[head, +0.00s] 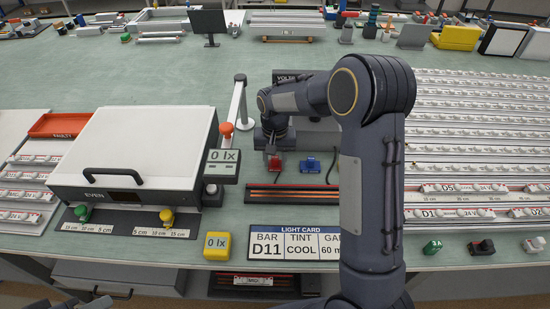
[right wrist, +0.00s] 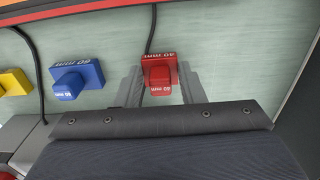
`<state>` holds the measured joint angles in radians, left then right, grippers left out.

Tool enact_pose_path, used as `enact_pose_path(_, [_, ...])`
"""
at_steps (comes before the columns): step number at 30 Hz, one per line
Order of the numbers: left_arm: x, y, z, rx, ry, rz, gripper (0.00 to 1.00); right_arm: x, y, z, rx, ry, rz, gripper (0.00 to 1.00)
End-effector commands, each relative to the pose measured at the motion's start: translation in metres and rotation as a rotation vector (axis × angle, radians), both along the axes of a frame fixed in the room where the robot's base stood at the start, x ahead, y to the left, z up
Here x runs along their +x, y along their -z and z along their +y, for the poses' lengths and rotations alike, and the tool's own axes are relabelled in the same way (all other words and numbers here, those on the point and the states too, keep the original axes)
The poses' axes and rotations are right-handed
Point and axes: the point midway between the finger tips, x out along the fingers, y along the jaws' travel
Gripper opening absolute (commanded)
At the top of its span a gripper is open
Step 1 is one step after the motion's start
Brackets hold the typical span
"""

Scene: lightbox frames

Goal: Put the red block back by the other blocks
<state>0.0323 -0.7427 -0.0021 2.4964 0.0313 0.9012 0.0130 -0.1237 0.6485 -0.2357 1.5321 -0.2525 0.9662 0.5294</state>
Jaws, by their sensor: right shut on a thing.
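My right gripper (head: 272,149) points down at the back of the bench. It is shut on the red block (head: 275,164), which shows between the two fingers in the right wrist view (right wrist: 158,74). The red block is upright and at or just above the bench top; I cannot tell if it touches. The blue block (head: 310,165) stands a short way to the right of it in the head view, and to the left in the right wrist view (right wrist: 77,78). Beyond the blue one is a yellow block (right wrist: 14,82).
A dark tray with orange bars (head: 285,194) lies in front of the blocks. The light card (head: 297,243) is nearer. A white oven-like box (head: 135,150) and a lux meter (head: 221,165) stand left. Rows of light bars (head: 480,130) fill the right. Thin cables run by the blocks.

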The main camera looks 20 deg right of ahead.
Motion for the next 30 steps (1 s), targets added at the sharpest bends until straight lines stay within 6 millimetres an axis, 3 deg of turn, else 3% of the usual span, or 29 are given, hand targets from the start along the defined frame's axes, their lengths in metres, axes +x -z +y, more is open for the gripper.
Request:
enact_pose_path(3, [0.0,0.003,0.0,0.0,0.0,0.0,0.36,0.0,0.004,0.0,0.0,0.0,0.0,0.12])
enact_pose_path(4, [0.0,0.003,0.0,0.0,0.0,0.0,0.36,0.0,0.003,0.0,0.0,0.0,0.0,0.38])
enact_pose_path(9, [0.0,0.002,0.0,0.0,0.0,0.0,0.36,0.0,0.003,0.0,0.0,0.0,0.0,0.57])
enact_pose_path(20, [0.0,0.0,0.0,0.0,0.0,0.0,0.36,0.0,-0.005,0.0,0.0,0.0,-0.002,0.57])
enact_pose_path(30, [0.0,0.003,0.0,0.0,0.0,0.0,0.36,0.001,-0.072,0.0,0.001,-0.001,-0.006,0.57])
